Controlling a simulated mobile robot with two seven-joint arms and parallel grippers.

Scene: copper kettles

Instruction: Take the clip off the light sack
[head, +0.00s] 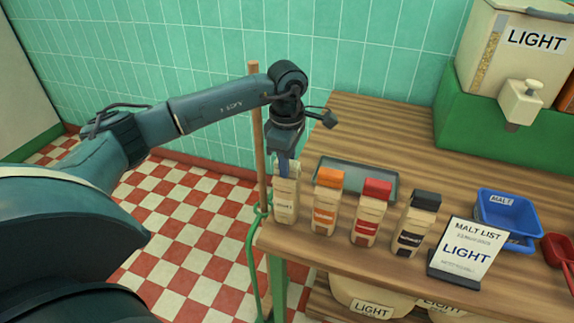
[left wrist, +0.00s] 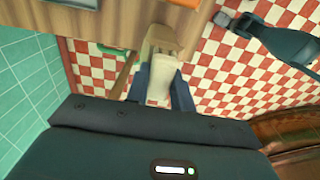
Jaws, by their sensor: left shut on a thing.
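The light sack (head: 286,208) is the leftmost of the paper sacks in the row and stands upright at the table's left end. Its label is too small to read surely. My left gripper (head: 285,168) points down onto its top. In the left wrist view the two blue fingers of my left gripper (left wrist: 160,88) are closed on either side of a pale cream clip (left wrist: 160,74). The tan sack (left wrist: 158,42) shows just beyond the clip. In the head view the clip is mostly hidden by the fingers.
Sacks with orange (head: 330,178), red (head: 377,188) and black (head: 426,200) clips stand to the right. A grey tray (head: 352,168) lies behind them. A MALT LIST sign (head: 467,252) and blue bins (head: 508,215) are farther right. A wooden pole (head: 258,130) stands left of the table.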

